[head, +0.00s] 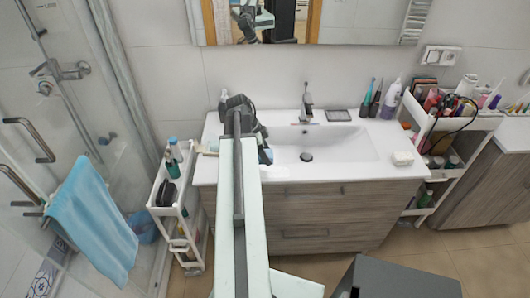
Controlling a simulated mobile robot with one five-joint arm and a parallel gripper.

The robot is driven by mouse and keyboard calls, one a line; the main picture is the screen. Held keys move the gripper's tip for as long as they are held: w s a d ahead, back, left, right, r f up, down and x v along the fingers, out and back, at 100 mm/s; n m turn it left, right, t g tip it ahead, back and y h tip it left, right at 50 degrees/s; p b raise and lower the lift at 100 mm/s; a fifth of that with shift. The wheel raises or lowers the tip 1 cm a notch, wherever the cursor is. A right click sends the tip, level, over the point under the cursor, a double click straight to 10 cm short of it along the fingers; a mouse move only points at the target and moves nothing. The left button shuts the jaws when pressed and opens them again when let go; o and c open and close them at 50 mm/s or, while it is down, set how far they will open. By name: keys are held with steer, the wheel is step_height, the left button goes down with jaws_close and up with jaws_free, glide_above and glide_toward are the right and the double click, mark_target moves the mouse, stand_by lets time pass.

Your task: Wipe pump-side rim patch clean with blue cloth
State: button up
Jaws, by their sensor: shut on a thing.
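My arm reaches forward over the left part of the white washbasin (290,172). My gripper (265,153) is low at the left side of the basin, largely hidden behind my own arm. A small piece of blue cloth (267,157) shows at its tip, and the gripper is shut on it. The cloth is at or just above the basin's left rim; contact cannot be told. A dark pump bottle (222,106) stands at the back left of the counter, left of my wrist. A white bottle (391,98) stands at the back right. No rim patch can be made out.
A chrome faucet (306,104) stands behind the basin. A soap bar (402,158) lies at the right front. A narrow white cart (175,206) stands left, a loaded cosmetics cart (480,122) right. A blue towel (92,213) hangs on the shower door.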

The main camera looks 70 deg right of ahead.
mark_target(281, 172)
step_height(281, 172, down, 6)
steer(key=b, duration=0.6)
steer(key=shift+s+f, duration=0.1)
steer(key=shift+f, duration=0.15)
steer(key=s+d, duration=0.1)
steer(key=s, duration=0.2)
steer(key=s+d, duration=0.1)
steer(key=s, duration=0.2)
steer(key=s+d, duration=0.1)
steer(key=s, duration=0.2)
steer(key=shift+d+r+p, duration=0.15)
steer(key=shift+r+p, duration=0.15)
steer(key=shift+r, duration=0.1)
steer(key=shift+w+f+b, duration=0.1)
steer(key=shift+f+b, duration=0.8)
